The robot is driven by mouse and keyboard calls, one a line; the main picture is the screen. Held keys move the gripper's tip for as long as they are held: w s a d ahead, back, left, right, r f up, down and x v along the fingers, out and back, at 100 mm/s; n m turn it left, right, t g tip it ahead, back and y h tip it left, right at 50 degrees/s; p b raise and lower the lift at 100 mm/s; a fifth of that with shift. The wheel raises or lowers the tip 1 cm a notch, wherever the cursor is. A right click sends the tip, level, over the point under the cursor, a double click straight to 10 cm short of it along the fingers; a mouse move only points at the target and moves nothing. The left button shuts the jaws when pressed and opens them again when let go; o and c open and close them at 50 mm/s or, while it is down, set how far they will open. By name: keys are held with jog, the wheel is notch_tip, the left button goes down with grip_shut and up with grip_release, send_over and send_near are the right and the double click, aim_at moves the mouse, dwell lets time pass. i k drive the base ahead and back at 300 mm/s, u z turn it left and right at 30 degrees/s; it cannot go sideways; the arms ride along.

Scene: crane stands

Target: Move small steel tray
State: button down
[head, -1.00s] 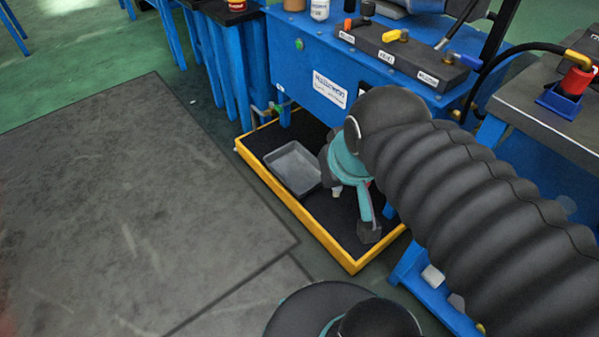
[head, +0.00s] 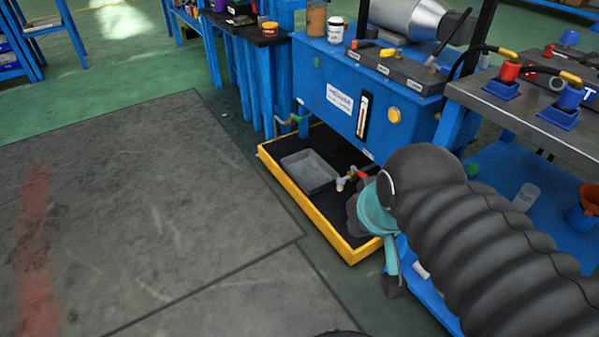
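The small steel tray (head: 310,172) is a shallow grey rectangular pan. It lies flat on the black floor of a yellow-rimmed drip tray (head: 313,215), toward its far left part. My gripper (head: 384,272), teal and dark grey, hangs at the right front edge of the drip tray, to the right of the steel tray and apart from it. The fingers are small and partly hidden by my black sleeved arm, so their opening is not clear. Nothing shows held in it.
A blue machine (head: 345,95) stands over the drip tray's back side, with small valves (head: 350,180) low beside the steel tray. A blue cart (head: 520,115) stands on the right. Dark floor mats (head: 130,210) leave free room on the left.

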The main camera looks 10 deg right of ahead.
aim_at(313, 174)
jog(key=z, duration=1.05)
jog(key=k, duration=0.15)
jog(key=u, duration=2)
jog(key=i, duration=1.25)
jog(key=z, duration=0.75)
jog(key=i, duration=1.05)
jog(key=z, duration=0.95)
